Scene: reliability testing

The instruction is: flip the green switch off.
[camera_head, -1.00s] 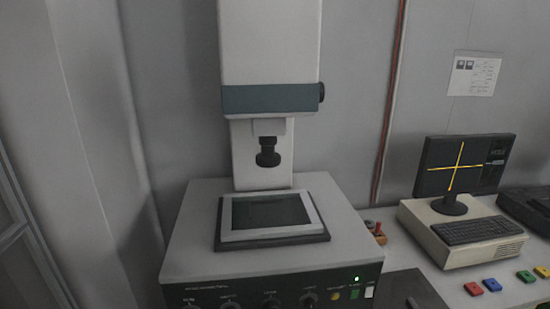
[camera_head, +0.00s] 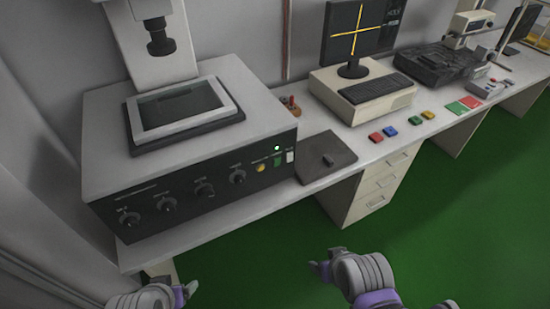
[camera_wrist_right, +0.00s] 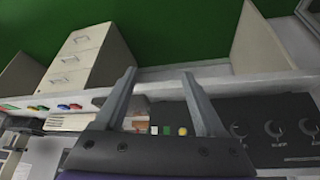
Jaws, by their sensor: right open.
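The green switch (camera_head: 277,160) is on the black front panel of the microscope-like machine (camera_head: 103,184), between a round yellow button (camera_head: 261,168) and a white switch (camera_head: 290,156). A small green light (camera_head: 277,148) glows above it. My right gripper (camera_head: 316,269) is low in front of the bench, apart from the panel. In the right wrist view its two fingers (camera_wrist_right: 159,72) are spread and empty, and the green switch (camera_wrist_right: 167,130) shows between them, farther off. My left gripper (camera_head: 190,289) is at the bottom left; its jaw opening is too small to judge.
A computer (camera_head: 360,98) and several coloured blocks (camera_head: 389,132) stand farther right on the bench. White drawers (camera_head: 376,187) are below. The green floor (camera_head: 270,245) in front is clear.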

